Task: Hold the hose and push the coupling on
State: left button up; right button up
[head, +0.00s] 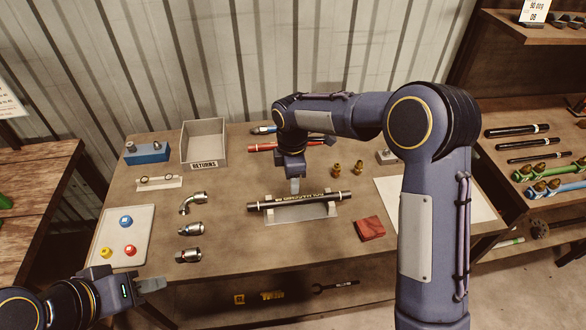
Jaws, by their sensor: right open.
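A black hose (330,198) with pale lettering lies across a clear cradle (303,213) in the middle of the bench. My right gripper (294,186) is open and points down just behind and above the hose's middle; I cannot tell whether it touches the hose. My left gripper (152,286) is at the bench's front left edge, away from the hose; its finger gap cannot be made out. Silver couplings stand in a column left of the hose: an elbow (193,203), a straight one (193,228) and another (188,255). Two small brass fittings (347,169) are at the right.
A grey RETURNS bin (204,142) and a blue block (147,153) are at the back left. A pale tray (113,245) holds coloured round pieces. My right arm hides part of the bench.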

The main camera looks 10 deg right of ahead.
aim_at(293, 199)
notch_tip(293, 199, down, 9)
jog(key=shift+f, duration=0.1)
dwell(0.4)
grip_shut()
dwell(0.4)
dwell(0.4)
